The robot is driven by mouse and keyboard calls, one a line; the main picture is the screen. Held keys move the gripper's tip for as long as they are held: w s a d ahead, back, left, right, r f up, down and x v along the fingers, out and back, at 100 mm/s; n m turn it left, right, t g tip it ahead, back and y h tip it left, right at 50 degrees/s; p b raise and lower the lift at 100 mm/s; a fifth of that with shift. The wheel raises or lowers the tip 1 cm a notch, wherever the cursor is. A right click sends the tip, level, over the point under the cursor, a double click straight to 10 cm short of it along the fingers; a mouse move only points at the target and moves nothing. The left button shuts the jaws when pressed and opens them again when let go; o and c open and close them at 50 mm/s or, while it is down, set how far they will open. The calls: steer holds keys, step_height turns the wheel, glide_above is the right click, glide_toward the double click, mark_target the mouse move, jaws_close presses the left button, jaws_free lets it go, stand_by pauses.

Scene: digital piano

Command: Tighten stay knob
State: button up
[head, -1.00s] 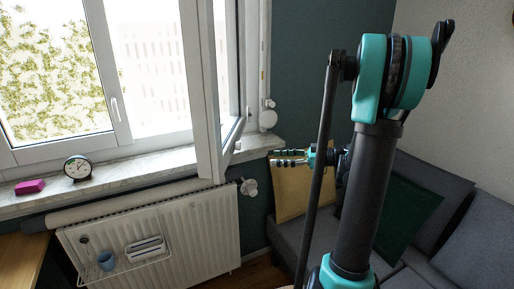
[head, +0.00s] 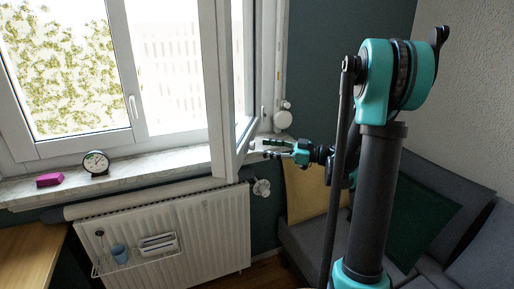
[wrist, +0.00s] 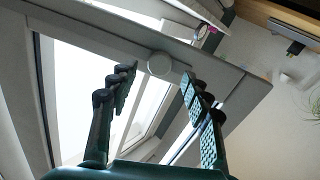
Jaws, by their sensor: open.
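In the head view a small pale knob (head: 251,145) sits by the lower edge of the open window sash (head: 233,100), just left of my gripper. My gripper (head: 269,148) is open and empty, pointing left at the sash from the right. In the wrist view both fingers of my gripper (wrist: 157,76) are spread, apart from the knob.
The sill (head: 140,175) holds a clock (head: 96,163) and a pink block (head: 49,180) at the left. Below is a radiator (head: 190,225) with a valve (head: 261,187). A sofa (head: 305,240) with yellow (head: 305,190) and green cushions (head: 420,220) stands right.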

mark_target(251, 146)
steer(key=shift+x, duration=2.15)
jaws_close()
